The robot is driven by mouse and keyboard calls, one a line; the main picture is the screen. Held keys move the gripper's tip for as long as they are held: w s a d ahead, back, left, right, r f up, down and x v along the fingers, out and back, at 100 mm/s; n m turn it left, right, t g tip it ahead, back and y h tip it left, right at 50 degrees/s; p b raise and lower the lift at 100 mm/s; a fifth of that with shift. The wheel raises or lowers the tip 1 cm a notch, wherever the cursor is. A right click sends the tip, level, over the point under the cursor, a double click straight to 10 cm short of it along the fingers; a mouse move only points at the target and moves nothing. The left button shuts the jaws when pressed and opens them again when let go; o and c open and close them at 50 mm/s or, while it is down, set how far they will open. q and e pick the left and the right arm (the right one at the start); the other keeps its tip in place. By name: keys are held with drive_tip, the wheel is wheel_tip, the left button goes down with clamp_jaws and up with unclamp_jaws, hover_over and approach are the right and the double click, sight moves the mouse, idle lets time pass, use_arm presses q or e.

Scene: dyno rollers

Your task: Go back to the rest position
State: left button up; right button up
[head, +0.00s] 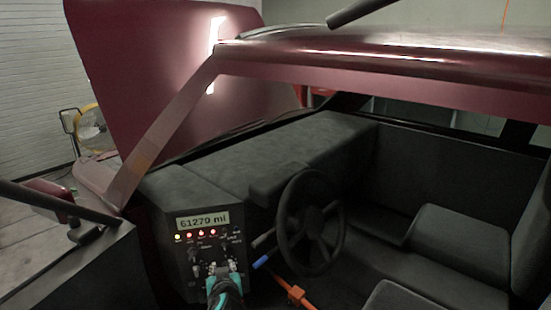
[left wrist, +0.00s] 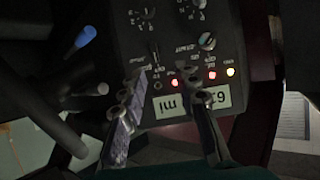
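My left gripper (head: 222,270) is in front of the lower part of the black instrument panel (head: 182,240), left of the steering wheel. In the left wrist view its two fingers (left wrist: 164,90) stand apart, with the panel's face between and beyond them and nothing held. I cannot tell whether a fingertip touches a switch. The panel has a lit display (head: 203,219) reading 61279 mi, a row of lit lamps (head: 201,233), and switches and knobs below. My right gripper is in neither view.
The steering wheel (head: 311,222) is close to the right of my left gripper. A blue-tipped stalk (head: 261,262) and an orange lever (head: 297,294) stand nearby. The red car roof (head: 400,45) spans above. Dark seats (head: 455,245) are at the right, and the dark door (head: 85,265) is at the left.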

use_arm(q)
drive_tip(key=s+m+g+h, duration=0.3)
drive_tip(key=s+g, duration=0.2)
drive_tip(key=s, duration=2)
drive_tip(key=shift+d+h, duration=0.4)
drive_tip(key=shift+c, duration=0.2)
